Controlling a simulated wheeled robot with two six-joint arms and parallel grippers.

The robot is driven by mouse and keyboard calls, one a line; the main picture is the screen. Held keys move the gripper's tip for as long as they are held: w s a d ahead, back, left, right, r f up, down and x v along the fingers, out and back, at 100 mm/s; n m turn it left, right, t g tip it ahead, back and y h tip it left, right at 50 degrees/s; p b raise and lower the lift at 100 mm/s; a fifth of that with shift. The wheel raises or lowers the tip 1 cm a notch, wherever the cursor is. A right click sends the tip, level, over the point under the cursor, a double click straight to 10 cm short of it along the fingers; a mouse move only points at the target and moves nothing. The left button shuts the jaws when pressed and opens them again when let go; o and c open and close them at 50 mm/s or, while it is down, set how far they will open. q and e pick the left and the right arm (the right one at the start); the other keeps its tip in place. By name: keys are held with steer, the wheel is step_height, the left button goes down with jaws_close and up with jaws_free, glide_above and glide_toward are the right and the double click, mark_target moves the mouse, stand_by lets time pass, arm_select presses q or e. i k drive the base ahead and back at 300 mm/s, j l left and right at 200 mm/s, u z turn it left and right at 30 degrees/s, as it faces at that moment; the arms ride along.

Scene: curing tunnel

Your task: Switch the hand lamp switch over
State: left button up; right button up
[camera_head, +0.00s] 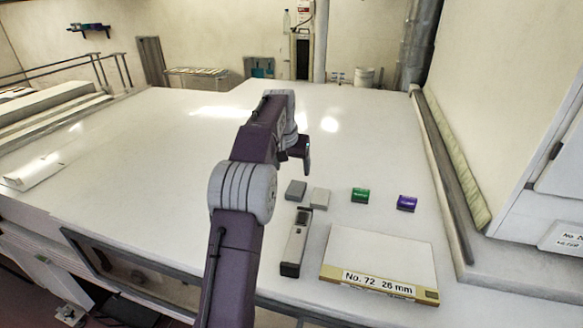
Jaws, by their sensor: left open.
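A long grey hand lamp (296,243) lies on the white worktop, its length running away from me. Its darker head end is at the far side, next to two small grey blocks. The switch on it is too small to make out clearly. My left gripper (304,160) is open and empty, above the worktop and beyond the lamp, apart from it. My left arm rises just left of the lamp and does not cover it. My right gripper is not in view.
Two grey blocks (320,198), a green box (360,195) and a purple box (407,203) stand beyond and right of the lamp. A flat board labelled "No. 72 26 mm" (380,258) lies right of it. The worktop (130,170) is clear at left.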

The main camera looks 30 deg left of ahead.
mark_target(302, 218)
steer(key=k+l, duration=0.8)
